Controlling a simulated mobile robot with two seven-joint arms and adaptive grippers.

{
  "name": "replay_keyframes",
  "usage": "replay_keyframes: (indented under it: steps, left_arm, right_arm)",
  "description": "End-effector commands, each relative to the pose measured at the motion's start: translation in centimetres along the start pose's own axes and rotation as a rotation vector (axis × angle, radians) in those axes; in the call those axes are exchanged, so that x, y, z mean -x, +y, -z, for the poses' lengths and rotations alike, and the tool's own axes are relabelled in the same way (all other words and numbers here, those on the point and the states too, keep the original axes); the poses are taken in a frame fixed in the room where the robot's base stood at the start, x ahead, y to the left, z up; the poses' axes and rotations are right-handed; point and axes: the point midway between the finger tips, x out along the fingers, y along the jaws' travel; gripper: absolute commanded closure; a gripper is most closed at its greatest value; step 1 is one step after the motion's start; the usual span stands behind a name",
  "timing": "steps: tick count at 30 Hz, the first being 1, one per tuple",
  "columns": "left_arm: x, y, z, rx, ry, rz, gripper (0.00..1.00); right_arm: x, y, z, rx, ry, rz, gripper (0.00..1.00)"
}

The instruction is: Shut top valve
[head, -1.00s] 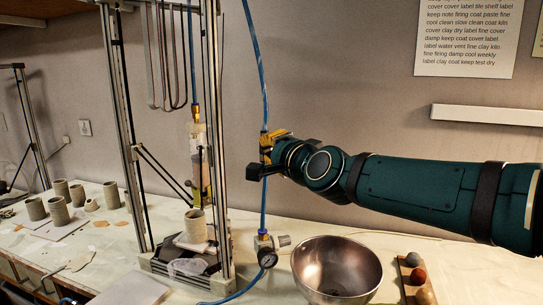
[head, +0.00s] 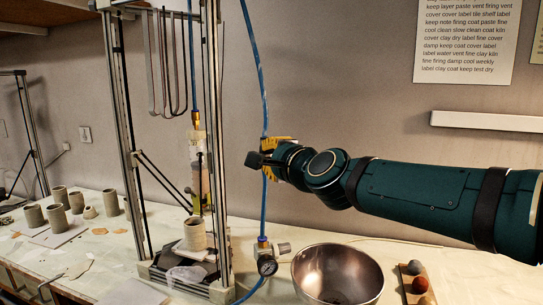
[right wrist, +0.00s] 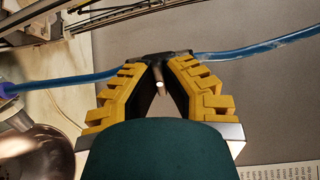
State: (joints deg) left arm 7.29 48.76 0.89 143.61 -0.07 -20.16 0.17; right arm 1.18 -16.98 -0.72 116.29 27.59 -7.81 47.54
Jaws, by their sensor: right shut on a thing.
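A blue hose (head: 263,110) hangs down along the back wall to a pressure gauge and fitting (head: 267,257) on the bench. My right gripper (head: 266,160) is at the hose, about midway up. In the right wrist view its yellow fingers (right wrist: 160,62) close together on a small dark valve (right wrist: 165,57) in line with the hose (right wrist: 255,47). A small pale round-ended pin shows between the fingers. In the head view the valve is mostly hidden by the gripper, so its handle angle is unclear. My left gripper is not in view.
A metal frame (head: 127,130) holding a clear syringe-like tube (head: 199,170) stands left of the hose. Several clay cups (head: 76,202) stand at left.

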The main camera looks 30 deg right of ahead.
Motion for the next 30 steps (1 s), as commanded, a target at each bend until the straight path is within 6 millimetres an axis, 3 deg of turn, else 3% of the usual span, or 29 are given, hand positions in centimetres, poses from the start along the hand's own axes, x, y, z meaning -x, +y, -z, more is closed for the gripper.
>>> replay_keyframes:
  steps: [3, 4, 6, 19, 30]
  left_arm:
    - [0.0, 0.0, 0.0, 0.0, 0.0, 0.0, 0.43]
    - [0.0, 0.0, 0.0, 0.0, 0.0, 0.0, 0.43]
    - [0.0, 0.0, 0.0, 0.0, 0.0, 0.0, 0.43]
    - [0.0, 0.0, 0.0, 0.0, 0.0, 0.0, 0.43]
    - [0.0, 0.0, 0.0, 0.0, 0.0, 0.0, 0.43]
  right_arm:
    - [0.0, -0.1, 0.0, 0.0, 0.0, 0.003, 1.0]
    - [0.0, -0.1, 0.0, 0.001, 0.0, 0.003, 0.84]
    - [0.0, -0.1, 0.0, 0.001, 0.0, 0.003, 0.62]
    - [0.8, -0.1, 0.1, 0.0, 0.001, 0.002, 0.62]
    - [7.2, -0.2, 0.1, 0.002, 0.003, 0.005, 0.62]
